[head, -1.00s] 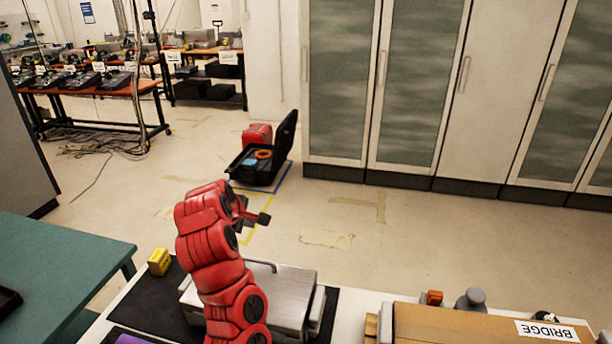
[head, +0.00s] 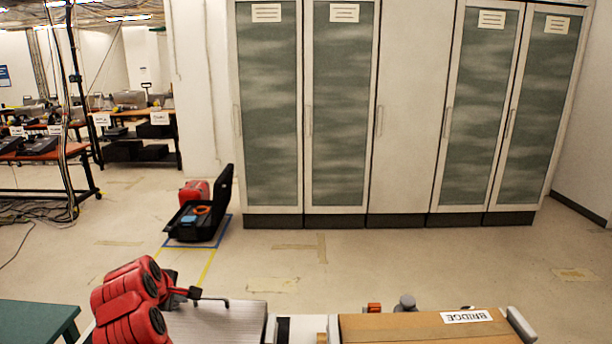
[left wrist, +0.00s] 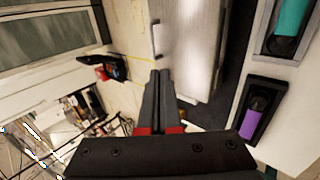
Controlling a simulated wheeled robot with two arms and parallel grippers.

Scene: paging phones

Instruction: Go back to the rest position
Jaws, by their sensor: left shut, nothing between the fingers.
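My left arm is red and comes in at the lower left of the head view. Its dark gripper (head: 194,293) is by the far left of a silver metal case (head: 225,323). In the left wrist view the two black fingers (left wrist: 160,76) lie together, with nothing between them. The silver case (left wrist: 187,45) shows beyond the fingertips there; I cannot tell whether they touch it. My right gripper is in neither view.
A board labelled BRIDGE (head: 415,328) lies right of the case. A green table (head: 35,318) is at the lower left. An open black case (head: 197,229) stands on the floor before tall cabinets (head: 405,120). The left wrist view shows a purple item in a black holder (left wrist: 246,132).

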